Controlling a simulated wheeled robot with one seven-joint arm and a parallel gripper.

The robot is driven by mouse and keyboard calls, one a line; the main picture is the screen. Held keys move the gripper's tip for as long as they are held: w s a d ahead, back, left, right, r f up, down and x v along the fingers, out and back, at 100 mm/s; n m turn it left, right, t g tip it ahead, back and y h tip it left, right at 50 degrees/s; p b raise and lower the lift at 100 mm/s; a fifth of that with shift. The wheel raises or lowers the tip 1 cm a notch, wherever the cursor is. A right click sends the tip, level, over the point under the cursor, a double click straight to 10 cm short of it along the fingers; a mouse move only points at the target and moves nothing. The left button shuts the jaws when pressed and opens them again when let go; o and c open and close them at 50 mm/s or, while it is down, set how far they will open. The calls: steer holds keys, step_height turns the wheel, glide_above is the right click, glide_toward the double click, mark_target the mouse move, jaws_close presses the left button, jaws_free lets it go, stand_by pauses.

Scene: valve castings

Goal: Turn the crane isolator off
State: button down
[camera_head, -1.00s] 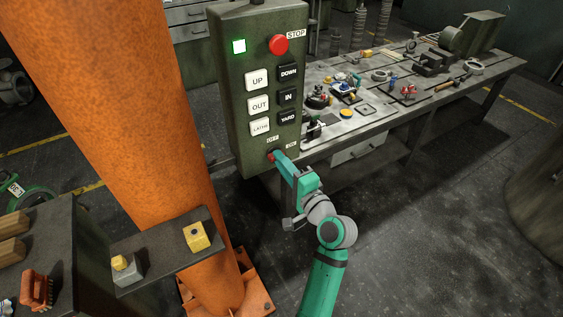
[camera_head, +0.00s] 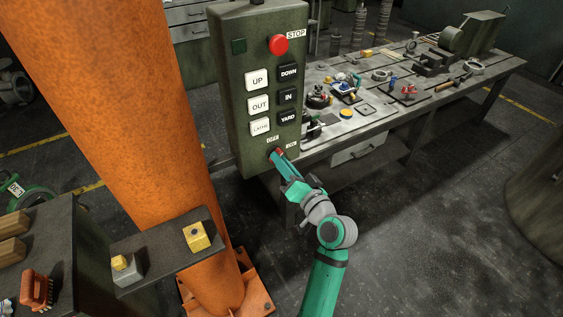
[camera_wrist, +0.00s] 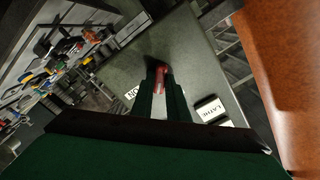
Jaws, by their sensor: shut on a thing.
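The crane isolator is a small red handle (camera_head: 280,151) low on the front of the green control box, below the buttons. The square indicator lamp (camera_head: 239,46) at the box's upper left is dark.
The control box (camera_head: 233,120) carries a red STOP button (camera_head: 278,44) and several white and black buttons. An orange column (camera_head: 145,120) stands close on the left. A cluttered workbench (camera_head: 370,125) lies behind on the right. A small shelf (camera_head: 150,255) is at lower left.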

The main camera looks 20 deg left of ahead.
steer(key=n, duration=0.8)
steer(key=shift+n, duration=0.3)
stand_by(0.3)
steer(key=c, duration=1.7)
jaws_free()
steer(key=v, duration=1)
steer(key=shift+s+d, duration=0.3)
steer(key=shift+f, duration=0.1)
